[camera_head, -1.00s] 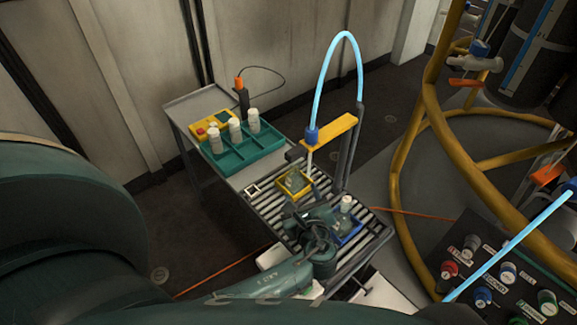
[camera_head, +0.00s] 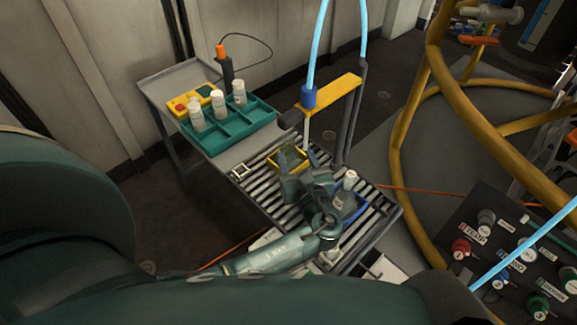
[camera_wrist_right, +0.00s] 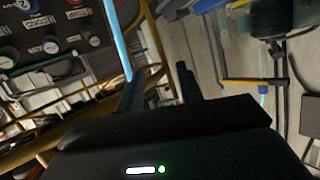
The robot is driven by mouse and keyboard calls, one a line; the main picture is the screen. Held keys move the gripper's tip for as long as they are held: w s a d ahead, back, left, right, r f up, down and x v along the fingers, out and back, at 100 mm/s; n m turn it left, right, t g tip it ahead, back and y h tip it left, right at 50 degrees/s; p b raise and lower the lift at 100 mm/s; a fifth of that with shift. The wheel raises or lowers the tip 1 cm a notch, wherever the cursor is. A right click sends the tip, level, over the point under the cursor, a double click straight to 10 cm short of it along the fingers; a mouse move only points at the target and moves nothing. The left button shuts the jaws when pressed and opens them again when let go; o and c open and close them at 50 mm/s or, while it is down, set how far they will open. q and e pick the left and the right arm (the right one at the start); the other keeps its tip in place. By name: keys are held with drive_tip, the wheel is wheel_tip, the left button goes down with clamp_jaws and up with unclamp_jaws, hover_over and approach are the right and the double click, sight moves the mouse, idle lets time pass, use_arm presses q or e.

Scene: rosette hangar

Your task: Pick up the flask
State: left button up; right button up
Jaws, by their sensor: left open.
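A small see-through object that looks like the flask (camera_head: 291,155) stands in the yellow-rimmed holder (camera_head: 302,149) on the roller conveyor in the head view. It is small and partly hidden by my left gripper, so its outline is unclear. My left gripper (camera_head: 299,163) is open, with its fingers by the near side of the holder, close to the flask. I cannot tell whether they touch it. My right gripper (camera_wrist_right: 160,85) shows in the right wrist view with its fingers apart and nothing between them.
A white-capped bottle (camera_head: 350,178) stands in a blue holder (camera_head: 357,212) beside my left gripper. A yellow arm (camera_head: 333,92) with a blue hose overhangs the conveyor (camera_head: 268,197). A teal tray (camera_head: 243,129) holds three white bottles. A control panel (camera_head: 515,250) is at right.

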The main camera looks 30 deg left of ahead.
sight(290, 146)
use_arm(q)
drive_tip(key=shift+f, duration=0.6)
drive_tip(key=shift+w+a+r, duration=0.25)
drive_tip(key=shift+w+a, duration=0.1)
drive_tip(key=shift+w+a+b, duration=0.4)
drive_tip(key=shift+w+b, duration=0.05)
drive_tip(key=b+x, duration=0.2)
drive_tip(key=x, duration=0.2)
drive_tip(key=shift+f, duration=0.1)
drive_tip(key=shift+w+a, duration=0.5)
use_arm(e)
drive_tip(key=shift+f+n, duration=0.4)
drive_tip(key=shift+f, duration=0.35)
use_arm(q)
drive_tip(key=shift+c, duration=0.2)
clamp_jaws()
